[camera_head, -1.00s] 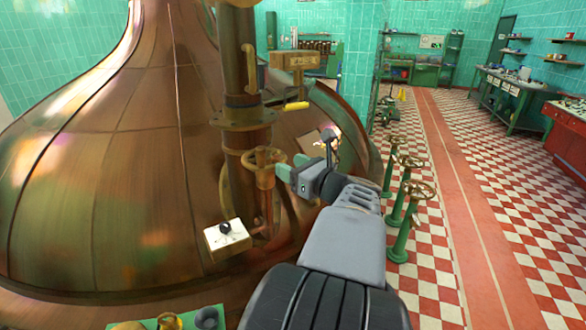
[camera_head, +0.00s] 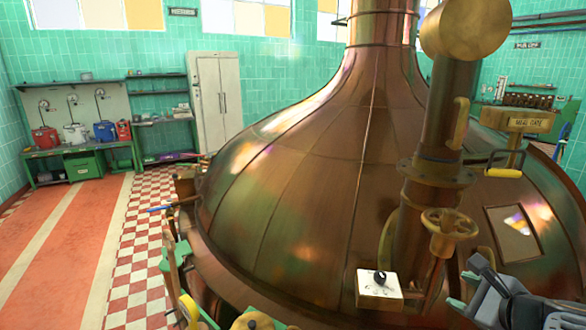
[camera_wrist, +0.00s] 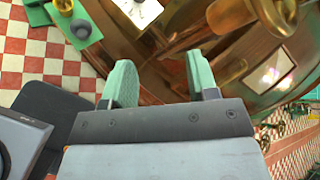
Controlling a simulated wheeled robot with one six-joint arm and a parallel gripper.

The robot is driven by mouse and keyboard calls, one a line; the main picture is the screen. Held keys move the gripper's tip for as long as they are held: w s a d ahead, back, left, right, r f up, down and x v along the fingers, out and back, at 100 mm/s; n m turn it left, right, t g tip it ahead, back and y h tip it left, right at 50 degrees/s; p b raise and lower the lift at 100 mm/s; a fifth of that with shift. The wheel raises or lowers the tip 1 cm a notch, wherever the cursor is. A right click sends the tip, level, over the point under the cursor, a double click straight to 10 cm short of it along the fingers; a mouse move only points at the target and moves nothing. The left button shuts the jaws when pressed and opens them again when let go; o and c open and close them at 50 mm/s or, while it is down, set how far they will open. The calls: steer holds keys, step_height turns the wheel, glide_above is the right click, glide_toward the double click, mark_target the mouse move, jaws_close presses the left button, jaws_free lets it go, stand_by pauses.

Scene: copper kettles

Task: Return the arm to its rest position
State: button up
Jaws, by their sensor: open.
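My gripper (camera_head: 462,291) is at the lower right of the head view, in front of the large copper kettle (camera_head: 310,190). In the wrist view my gripper (camera_wrist: 160,75) shows two green fingers spread apart with nothing between them. The copper kettle's surface and brass pipework lie beyond the fingers there. The arm is partly cut off by the right edge of the head view.
A brass handwheel (camera_head: 450,232) on a vertical pipe and a white box with a black knob (camera_head: 379,289) are close left of my gripper. A yellow-handled lever (camera_head: 504,173) is above it. Open checkered floor (camera_head: 140,260) lies at the left.

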steer(key=s+a+f+n+g+h, duration=0.1)
steer(key=s+a+f+n+g, duration=0.1)
steer(key=a+f+n+g, duration=0.5)
steer(key=s+a+f+n+g, duration=0.15)
steer(key=a+n, duration=0.35)
steer(key=n, duration=0.6)
steer(key=a+r+n+h, duration=0.1)
steer(key=a+n, duration=0.7)
steer(key=a, duration=0.1)
steer(key=shift+r, duration=0.2)
steer(key=shift+t, duration=0.25)
